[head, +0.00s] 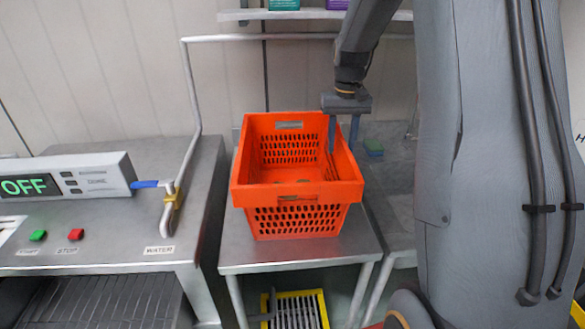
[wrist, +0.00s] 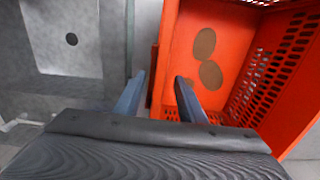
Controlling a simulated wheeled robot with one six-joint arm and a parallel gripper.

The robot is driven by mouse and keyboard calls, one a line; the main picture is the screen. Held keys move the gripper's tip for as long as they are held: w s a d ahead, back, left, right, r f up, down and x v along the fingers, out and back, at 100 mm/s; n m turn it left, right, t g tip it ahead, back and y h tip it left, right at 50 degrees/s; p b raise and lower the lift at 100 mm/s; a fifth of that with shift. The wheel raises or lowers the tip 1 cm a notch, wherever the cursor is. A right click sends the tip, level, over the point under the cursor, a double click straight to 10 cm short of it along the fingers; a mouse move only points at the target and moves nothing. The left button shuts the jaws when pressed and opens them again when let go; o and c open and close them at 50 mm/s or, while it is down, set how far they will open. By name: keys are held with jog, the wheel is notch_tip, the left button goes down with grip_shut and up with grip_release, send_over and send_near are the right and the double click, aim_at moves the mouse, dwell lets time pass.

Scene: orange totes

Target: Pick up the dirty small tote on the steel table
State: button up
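The small orange tote (head: 262,195) stands upright on the steel table (head: 232,255), with perforated walls and an open top. In the wrist view the tote (wrist: 185,50) shows brown round stains (wrist: 210,74) on its floor. My gripper (head: 343,150) is at the tote's right wall, pointing down. In the wrist view my gripper (wrist: 160,76) has its fingers apart, one outside the wall and one inside, with the wall's rim between them. Gaps show beside the rim, so it is not clamped.
To the left is a steel machine with an OFF display (head: 25,187), buttons and a blue-handled water tap (head: 165,190). A sink (wrist: 60,35) lies right of the tote. A pipe and shelf (head: 310,15) run along the wall.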

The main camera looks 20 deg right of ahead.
grip_shut()
dwell(1.3)
